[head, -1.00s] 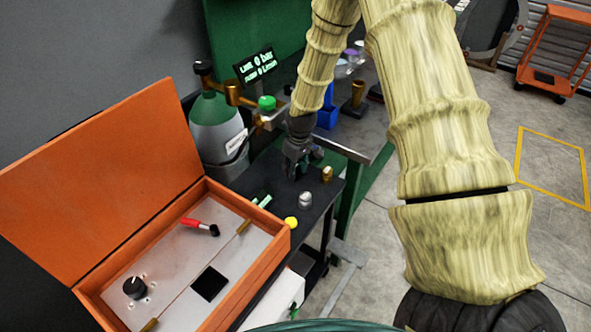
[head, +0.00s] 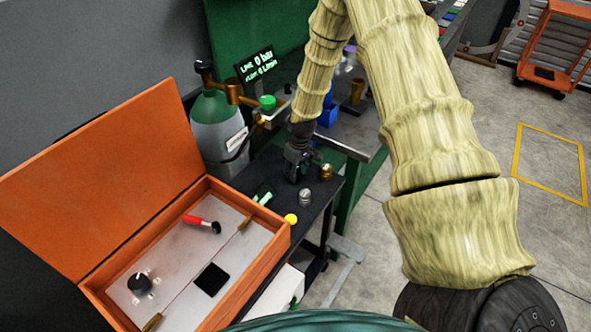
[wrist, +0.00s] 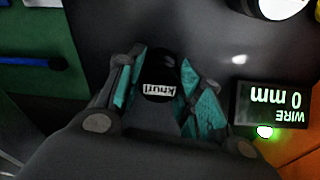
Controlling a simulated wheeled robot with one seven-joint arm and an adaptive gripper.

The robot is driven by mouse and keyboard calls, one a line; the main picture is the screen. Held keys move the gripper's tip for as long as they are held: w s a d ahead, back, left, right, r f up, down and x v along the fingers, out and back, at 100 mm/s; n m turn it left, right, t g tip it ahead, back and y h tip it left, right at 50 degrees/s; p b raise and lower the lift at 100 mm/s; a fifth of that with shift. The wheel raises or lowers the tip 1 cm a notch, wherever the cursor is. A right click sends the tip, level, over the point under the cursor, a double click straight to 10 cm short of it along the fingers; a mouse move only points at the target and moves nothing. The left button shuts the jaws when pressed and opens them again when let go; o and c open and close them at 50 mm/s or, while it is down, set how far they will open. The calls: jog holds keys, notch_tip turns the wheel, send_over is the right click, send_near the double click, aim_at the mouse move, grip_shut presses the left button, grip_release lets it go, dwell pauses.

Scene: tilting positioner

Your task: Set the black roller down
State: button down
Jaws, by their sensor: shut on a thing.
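The black roller (wrist: 161,72) has a white label reading "knurl". In the wrist view it sits between the two teal-padded fingers of my gripper (wrist: 160,95), which is shut on it. In the head view my gripper (head: 297,170) is low over the dark cart top (head: 258,172), towards its back. The roller itself cannot be made out in the head view. I cannot tell whether its underside touches the cart top.
A silver roller (head: 305,197) and a brass roller (head: 326,172) stand close by on the cart. A small display reading "WIRE 0 mm" (wrist: 272,104) is beside my gripper. The open orange box (head: 257,267), gas cylinder (head: 216,130) and workbench (head: 350,150) surround the cart.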

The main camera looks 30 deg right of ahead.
aim_at(298, 171)
jog(key=c, duration=0.9)
grip_release()
jog(key=shift+f, duration=0.15)
jog(key=shift+c, duration=0.2)
notch_tip(298, 171, up, 12)
jog(key=s+b, duration=0.1)
jog(key=b, duration=0.2)
jog(key=shift+s+d+b, duration=0.15)
jog(key=shift+s+b, duration=0.1)
jog(key=shift+b, duration=0.05)
